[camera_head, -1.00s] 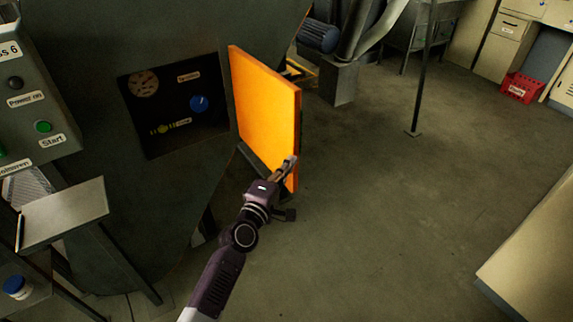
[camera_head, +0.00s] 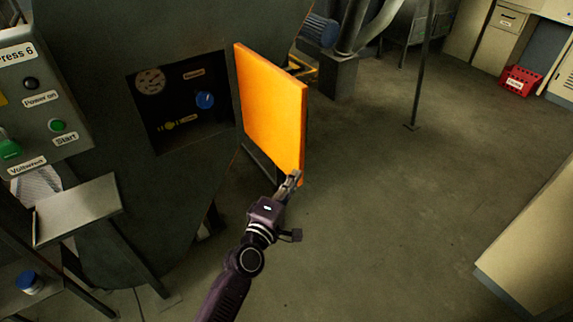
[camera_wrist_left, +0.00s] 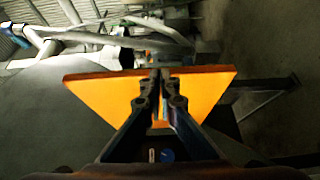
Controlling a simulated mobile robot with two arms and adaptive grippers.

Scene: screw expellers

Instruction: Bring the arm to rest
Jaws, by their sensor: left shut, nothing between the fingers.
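My left gripper (camera_head: 292,180) is shut and empty, at the lower right corner of an open orange door (camera_head: 270,105) in the head view. In the left wrist view the shut fingers (camera_wrist_left: 158,75) lie in front of the orange door (camera_wrist_left: 95,84); I cannot tell whether they touch it. The door stands swung out from the dark machine (camera_head: 75,30), beside a recess with a blue knob (camera_head: 204,100) and a gauge (camera_head: 150,81). My right gripper is out of view.
A control panel with a green Start button (camera_head: 57,125) and a small metal shelf (camera_head: 78,208) are at the left. A thin post (camera_head: 420,70) stands at the back. A red crate (camera_head: 519,82) lies by the cabinets.

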